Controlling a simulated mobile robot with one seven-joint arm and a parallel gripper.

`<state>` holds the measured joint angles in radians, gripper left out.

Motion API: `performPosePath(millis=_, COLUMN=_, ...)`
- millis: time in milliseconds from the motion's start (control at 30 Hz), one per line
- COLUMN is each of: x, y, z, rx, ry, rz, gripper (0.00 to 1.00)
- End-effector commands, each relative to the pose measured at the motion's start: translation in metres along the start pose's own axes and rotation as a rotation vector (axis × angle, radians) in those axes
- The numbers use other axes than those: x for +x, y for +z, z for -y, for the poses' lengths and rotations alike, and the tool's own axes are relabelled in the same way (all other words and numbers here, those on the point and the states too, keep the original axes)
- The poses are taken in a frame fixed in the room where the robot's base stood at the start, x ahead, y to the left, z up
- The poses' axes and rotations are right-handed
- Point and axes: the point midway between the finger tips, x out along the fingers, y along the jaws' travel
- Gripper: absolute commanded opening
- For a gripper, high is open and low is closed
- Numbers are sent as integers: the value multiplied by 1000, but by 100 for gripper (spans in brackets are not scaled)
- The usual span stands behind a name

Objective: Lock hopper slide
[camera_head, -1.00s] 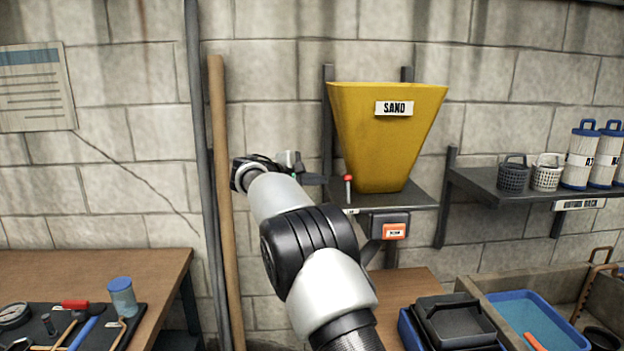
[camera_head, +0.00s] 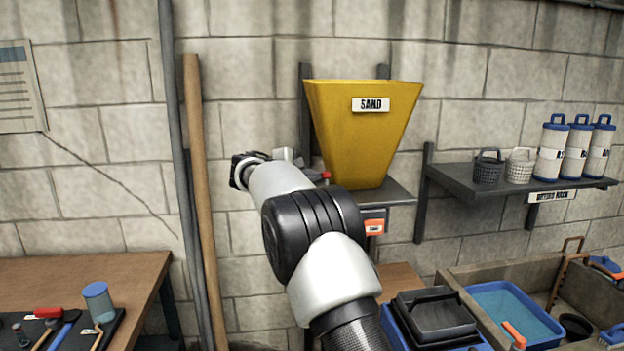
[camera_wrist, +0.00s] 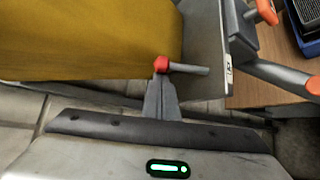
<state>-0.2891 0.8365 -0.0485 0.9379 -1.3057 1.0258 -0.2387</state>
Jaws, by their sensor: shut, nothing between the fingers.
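The yellow hopper (camera_head: 365,130) labelled SAND stands on a dark wall bracket shelf; its yellow wall (camera_wrist: 90,40) fills the upper left of the wrist view. A red-tipped grey pin (camera_wrist: 188,68) lies beside the hopper, over the shelf edge. Its red tip (camera_head: 325,176) also shows in the head view. My gripper (camera_wrist: 160,97) is shut and empty, its fingertips right at the red tip; whether they touch it I cannot tell. In the head view my arm hides much of the gripper and the area under the shelf. An orange-labelled part (camera_head: 374,226) hangs below the shelf.
A wooden pole (camera_head: 198,190) and a grey pipe stand left of my arm. A workbench (camera_head: 60,265) with tools is at lower left. A wall shelf (camera_head: 470,181) with baskets and canisters is at right, above a trough with a blue tray (camera_head: 515,308).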

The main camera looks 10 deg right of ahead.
Motion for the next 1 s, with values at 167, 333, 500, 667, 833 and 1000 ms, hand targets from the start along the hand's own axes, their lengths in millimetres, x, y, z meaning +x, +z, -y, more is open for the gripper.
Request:
performPosePath(millis=167, x=0, y=0, z=0, rx=0, ry=0, rz=0, gripper=0)
performPosePath(millis=333, x=0, y=0, z=2, rx=5, ry=6, rz=0, gripper=0)
performPosePath(millis=500, x=-1, y=0, z=6, rx=30, ry=34, rz=0, gripper=0)
performPosePath(millis=667, x=-4, y=2, z=6, rx=60, ry=65, rz=-1, gripper=0)
performPosePath(millis=833, x=-7, y=6, z=10, rx=117, ry=126, rz=0, gripper=0)
performPosePath(millis=1000, x=-15, y=14, z=10, rx=182, ry=189, rz=-1, gripper=0)
